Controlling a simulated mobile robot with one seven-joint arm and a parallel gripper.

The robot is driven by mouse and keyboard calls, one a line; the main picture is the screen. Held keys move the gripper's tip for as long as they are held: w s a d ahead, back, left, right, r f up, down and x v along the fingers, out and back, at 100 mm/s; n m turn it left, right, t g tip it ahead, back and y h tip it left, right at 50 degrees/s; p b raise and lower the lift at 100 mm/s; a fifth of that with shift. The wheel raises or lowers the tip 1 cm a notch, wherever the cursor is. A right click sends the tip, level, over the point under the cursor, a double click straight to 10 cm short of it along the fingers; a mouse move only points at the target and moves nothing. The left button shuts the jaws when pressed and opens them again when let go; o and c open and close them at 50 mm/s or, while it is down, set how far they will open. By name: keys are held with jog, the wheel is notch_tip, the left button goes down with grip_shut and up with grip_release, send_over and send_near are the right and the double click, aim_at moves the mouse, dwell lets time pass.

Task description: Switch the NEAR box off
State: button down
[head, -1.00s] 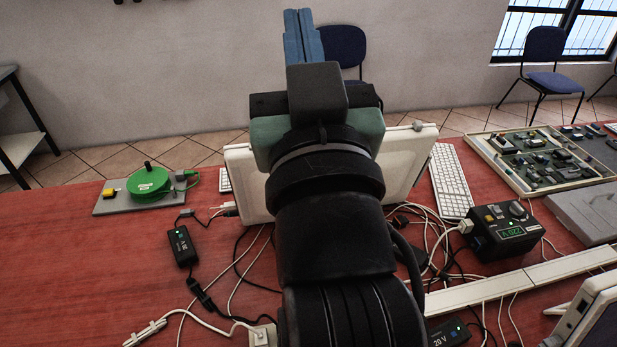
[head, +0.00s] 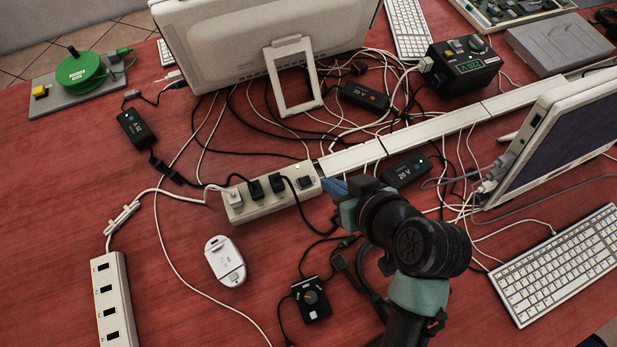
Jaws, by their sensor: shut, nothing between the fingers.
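No label reading NEAR is legible, so I cannot tell for sure which box bears that name. My gripper (head: 331,187) is shut and empty, its blue fingers at the right end of a beige socket box (head: 243,212). That box has several plugs in it and a dark switch (head: 305,183) at its right end; I cannot tell whether the fingers touch it. A 20 V power brick (head: 407,170) with a green light lies right of my gripper. A second brick (head: 365,97) with an orange light lies behind. A small black knob box (head: 312,300) lies in front.
Cables tangle around a white trunking (head: 430,138). A black box with a green display (head: 463,68) stands at the back right.

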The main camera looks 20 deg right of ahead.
send_over(301, 178)
jog(key=s+d, duration=0.1)
jog(key=s, duration=0.2)
jog(key=f, duration=0.6)
jog(key=shift+d+f, duration=0.2)
jog(key=f, duration=0.3)
jog(key=shift+w+a+f, duration=0.2)
jog(key=shift+a, duration=0.05)
jog(key=shift+f+b, duration=0.3)
jog(key=shift+f, duration=0.2)
jog(key=shift+a+f, duration=0.1)
jog(key=shift+a, duration=0.05)
